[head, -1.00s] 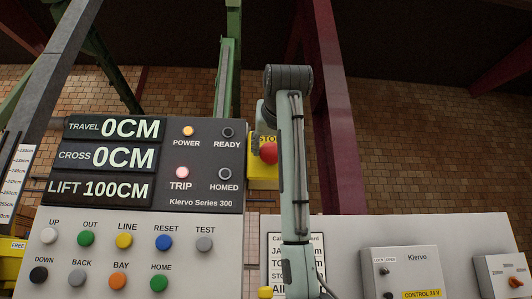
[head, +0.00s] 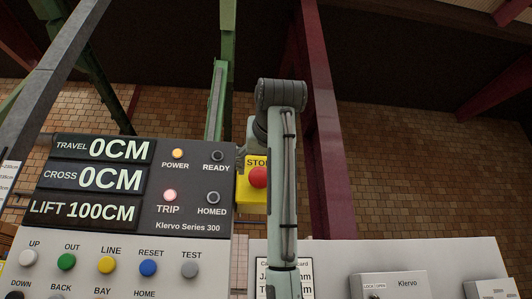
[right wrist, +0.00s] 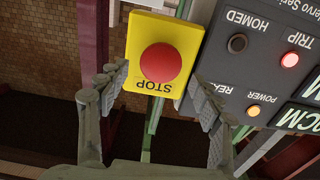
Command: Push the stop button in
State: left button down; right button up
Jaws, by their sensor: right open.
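The stop button is a round red mushroom head (right wrist: 161,63) on a yellow box marked STOP (right wrist: 138,29). In the head view the red button (head: 258,177) sits at the right edge of the control panel, its right side close to my arm, which hides part of the yellow box (head: 249,196). My right gripper (right wrist: 158,80) is open and empty, with one finger on each side of the yellow box's lower part in the wrist view. Contact with the button cannot be made out. My left gripper is not in view.
The control panel (head: 190,226) carries displays, lamps and coloured push buttons beside the stop box. The TRIP lamp (head: 170,195) and POWER lamp (head: 177,153) are lit. A dark red column (head: 325,150) rises behind.

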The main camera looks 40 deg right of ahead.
jog(key=v, duration=0.9)
jog(key=shift+r, duration=0.1)
dwell(0.4)
